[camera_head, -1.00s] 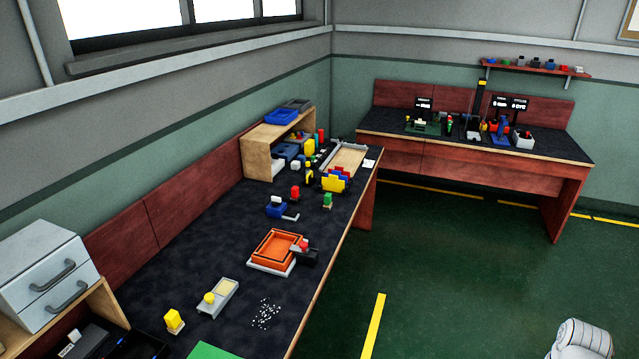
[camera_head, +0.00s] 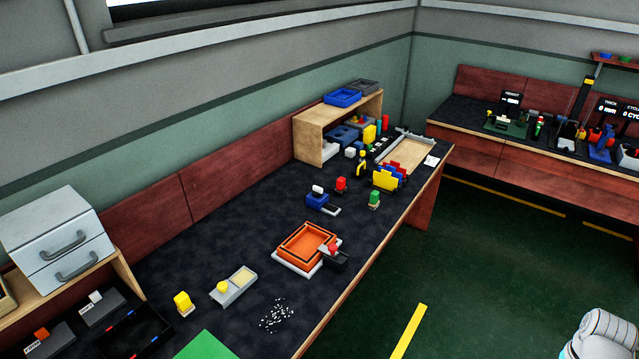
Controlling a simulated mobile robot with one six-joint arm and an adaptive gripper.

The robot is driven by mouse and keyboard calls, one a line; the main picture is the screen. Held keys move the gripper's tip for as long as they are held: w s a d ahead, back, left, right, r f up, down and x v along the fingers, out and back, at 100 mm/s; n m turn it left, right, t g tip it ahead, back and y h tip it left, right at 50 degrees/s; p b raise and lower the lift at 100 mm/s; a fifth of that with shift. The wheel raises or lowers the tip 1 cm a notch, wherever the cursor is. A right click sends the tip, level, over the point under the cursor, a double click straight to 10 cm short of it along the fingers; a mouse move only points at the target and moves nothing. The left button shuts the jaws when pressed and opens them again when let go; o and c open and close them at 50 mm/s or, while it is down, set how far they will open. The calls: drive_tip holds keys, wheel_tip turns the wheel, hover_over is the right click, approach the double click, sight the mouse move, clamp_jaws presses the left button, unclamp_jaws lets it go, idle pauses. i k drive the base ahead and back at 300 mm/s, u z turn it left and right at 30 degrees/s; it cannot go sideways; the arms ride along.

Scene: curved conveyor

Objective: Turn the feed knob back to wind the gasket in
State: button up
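An orange square frame (camera_head: 291,250) sits on a white base (camera_head: 287,271) at the middle of the long dark bench. I cannot tell for sure whether this red part is the feed knob. No gasket strip can be made out at this size. My gripper is out of view. Only a white rounded part of my arm (camera_head: 606,332) shows at the bottom right, apart from the bench.
A grey tray with a yellow ball (camera_head: 222,287), a yellow block (camera_head: 183,302), white bits (camera_head: 276,315) and a green mat (camera_head: 206,346) lie in front. A blue holder (camera_head: 318,201) and a wooden shelf (camera_head: 307,145) stand behind. Green floor (camera_head: 470,270) is open to the right.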

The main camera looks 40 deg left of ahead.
sight(318, 192)
drive_tip(key=u, duration=0.25)
drive_tip(key=i, duration=0.7)
drive_tip(key=u, duration=1.05)
drive_tip(key=i, duration=0.95)
drive_tip(key=u, duration=0.6)
drive_tip(key=k, duration=0.9)
drive_tip(key=u, duration=0.1)
drive_tip(key=i, duration=0.45)
drive_tip(key=u, duration=0.05)
